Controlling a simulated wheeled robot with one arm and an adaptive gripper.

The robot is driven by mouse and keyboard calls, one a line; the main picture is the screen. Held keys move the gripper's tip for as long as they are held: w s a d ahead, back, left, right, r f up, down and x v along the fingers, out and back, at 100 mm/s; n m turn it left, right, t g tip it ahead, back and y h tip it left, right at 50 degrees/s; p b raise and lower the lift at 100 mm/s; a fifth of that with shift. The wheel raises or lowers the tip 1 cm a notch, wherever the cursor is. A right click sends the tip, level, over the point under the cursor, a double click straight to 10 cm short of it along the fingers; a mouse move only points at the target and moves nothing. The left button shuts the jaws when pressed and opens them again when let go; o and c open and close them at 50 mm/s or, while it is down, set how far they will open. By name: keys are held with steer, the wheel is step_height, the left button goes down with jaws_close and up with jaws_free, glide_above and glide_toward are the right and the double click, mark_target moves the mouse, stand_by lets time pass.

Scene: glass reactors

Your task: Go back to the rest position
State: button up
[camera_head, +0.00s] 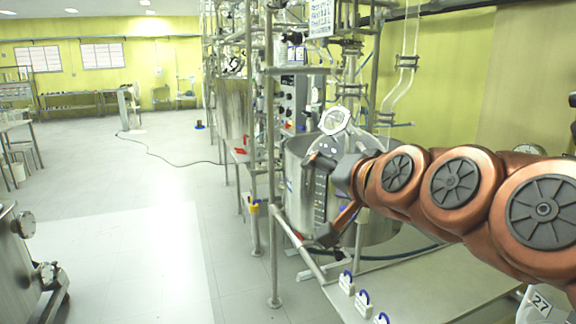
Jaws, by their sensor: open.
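My arm reaches in from the right edge of the head view, copper-coloured with dark round joint caps. My gripper (318,200) is at its left end, in front of a large steel reactor vessel (378,228). The gripper is dark and small in the picture. Its fingers are spread, and I see nothing between them. I cannot tell from this view how near it is to the vessel wall. The arm hides part of the vessel and its lid.
A metal pipe frame (271,150) stands left of the vessel. A pale bench (425,292) lies below the arm, with several blue-handled locks (364,301) along its edge. Another steel vessel (14,260) is at the lower left. The floor (150,230) between is clear; a cable (170,160) crosses it farther back.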

steer(key=s+d+f+n+g+h, duration=0.1)
steer(key=s+f+g, duration=0.25)
steer(key=f, duration=0.35)
steer(key=s+f+n+g, duration=0.15)
steer(key=s+f, duration=0.25)
steer(key=f, duration=0.4)
steer(key=s+d+f+g+h, duration=0.1)
steer(key=s+d+f+g, duration=0.2)
steer(key=s+f, duration=0.2)
steer(key=s+d+f+n+g+h, duration=0.1)
steer(key=s+f, duration=0.4)
steer(key=s, duration=0.5)
steer(key=s+d+f+n+g+h, duration=0.1)
steer(key=s+d+f+g+h, duration=0.1)
steer(key=s+d+f+g, duration=0.3)
steer(key=s+d+g, duration=0.1)
steer(key=s, duration=0.2)
steer(key=shift+f+p, duration=0.25)
steer(key=shift+p, duration=0.05)
steer(key=shift+s+d, duration=0.1)
